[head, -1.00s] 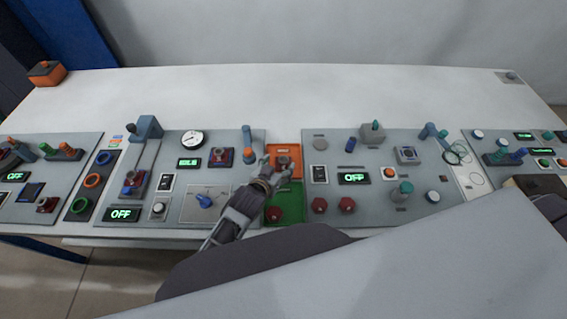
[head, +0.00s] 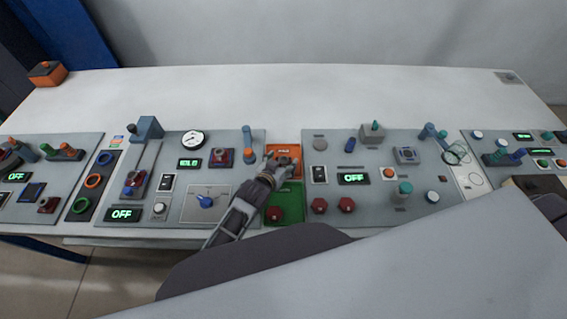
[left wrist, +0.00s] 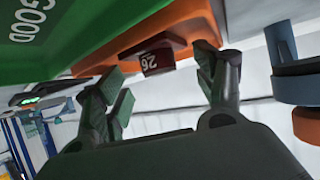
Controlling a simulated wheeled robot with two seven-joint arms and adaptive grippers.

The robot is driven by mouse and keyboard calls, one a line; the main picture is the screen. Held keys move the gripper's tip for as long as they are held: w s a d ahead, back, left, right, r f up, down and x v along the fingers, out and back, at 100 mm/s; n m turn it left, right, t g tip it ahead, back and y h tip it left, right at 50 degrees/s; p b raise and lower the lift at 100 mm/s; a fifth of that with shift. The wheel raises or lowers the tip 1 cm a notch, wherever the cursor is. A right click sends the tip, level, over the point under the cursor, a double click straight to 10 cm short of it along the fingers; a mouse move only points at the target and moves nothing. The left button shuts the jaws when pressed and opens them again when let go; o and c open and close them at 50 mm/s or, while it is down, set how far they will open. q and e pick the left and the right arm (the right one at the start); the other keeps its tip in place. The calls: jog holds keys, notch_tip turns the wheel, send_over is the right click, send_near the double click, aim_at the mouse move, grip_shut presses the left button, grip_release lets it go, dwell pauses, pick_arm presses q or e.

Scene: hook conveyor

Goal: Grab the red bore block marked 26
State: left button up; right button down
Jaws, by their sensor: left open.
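The dark red block marked 26 (left wrist: 158,57) sits in the orange tray (left wrist: 112,48); its number appears upside down in the left wrist view. My left gripper (left wrist: 165,80) is open, with its two fingers on either side of the block and a gap visible between each finger and it. In the head view the left gripper (head: 282,162) is over the orange tray (head: 284,148) and hides most of the block. My right gripper is not in view.
A green tray (head: 291,190) marked GOOD adjoins the orange one and holds a red block (head: 274,213). A blue peg (head: 248,140) stands left of the orange tray. Panels with knobs and displays flank both trays. The table behind is mostly clear.

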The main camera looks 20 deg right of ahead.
pick_arm(q)
jog(key=shift+w+d+f, duration=0.3)
jog(key=shift+w+d, duration=0.05)
jog(key=shift+w, duration=0.05)
jog(key=shift+c, duration=0.4)
jog(key=c, duration=0.9)
